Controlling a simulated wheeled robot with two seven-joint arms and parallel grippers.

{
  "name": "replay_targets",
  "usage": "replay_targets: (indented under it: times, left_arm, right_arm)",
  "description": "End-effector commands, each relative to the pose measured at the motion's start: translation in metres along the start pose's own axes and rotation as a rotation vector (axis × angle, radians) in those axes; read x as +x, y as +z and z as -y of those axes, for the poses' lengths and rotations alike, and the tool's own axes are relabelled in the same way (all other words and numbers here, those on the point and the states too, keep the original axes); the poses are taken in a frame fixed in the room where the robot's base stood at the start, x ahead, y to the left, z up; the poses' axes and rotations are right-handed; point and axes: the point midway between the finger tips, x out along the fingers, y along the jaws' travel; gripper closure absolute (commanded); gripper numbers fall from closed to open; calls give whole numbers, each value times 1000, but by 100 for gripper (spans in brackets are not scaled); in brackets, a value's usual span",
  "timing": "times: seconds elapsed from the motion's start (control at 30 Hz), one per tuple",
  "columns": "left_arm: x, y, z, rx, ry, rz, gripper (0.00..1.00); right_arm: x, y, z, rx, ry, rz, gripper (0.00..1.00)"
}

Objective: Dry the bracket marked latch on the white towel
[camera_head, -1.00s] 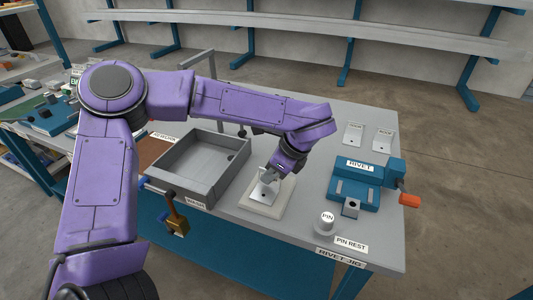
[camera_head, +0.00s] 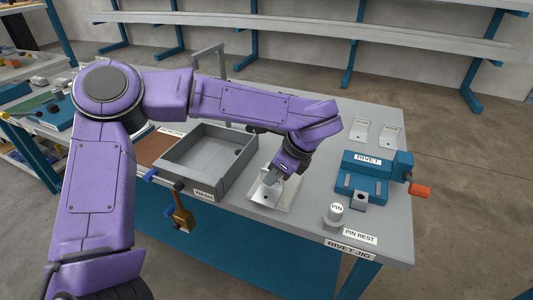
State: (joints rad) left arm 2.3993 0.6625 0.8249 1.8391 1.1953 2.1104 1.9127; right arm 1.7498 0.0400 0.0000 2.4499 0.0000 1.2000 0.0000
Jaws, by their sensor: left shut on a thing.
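My left gripper (camera_head: 274,178) is shut on a light metal bracket (camera_head: 266,190) over the white towel (camera_head: 287,207). The bracket is at the towel's surface, partly covered by the gripper; I cannot tell whether it touches. Any marking on it is too small to read. My right gripper is not in view.
The blue rivet jig (camera_head: 365,180) and the pin (camera_head: 335,213) are at the right. Two small light plates (camera_head: 390,136) lie at the back right. Bare grey table lies between.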

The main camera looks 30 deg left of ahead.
Motion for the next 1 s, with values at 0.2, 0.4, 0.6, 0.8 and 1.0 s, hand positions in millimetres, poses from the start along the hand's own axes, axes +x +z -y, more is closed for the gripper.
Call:
replay_targets:
  times: [0.2,0.4,0.6,0.8,1.0]
  left_arm:
    - [-25,9,0,3,-3,0,100]
    - [-40,15,0,7,-3,-1,100]
    - [-55,20,1,11,-5,-1,100]
    - [-70,26,1,13,-8,-1,100]
    - [-78,29,2,16,-8,-1,100]
  right_arm:
    - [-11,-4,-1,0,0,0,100]
    - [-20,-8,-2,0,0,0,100]
    - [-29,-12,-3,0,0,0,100]
    - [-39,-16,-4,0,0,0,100]
    - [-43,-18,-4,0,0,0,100]
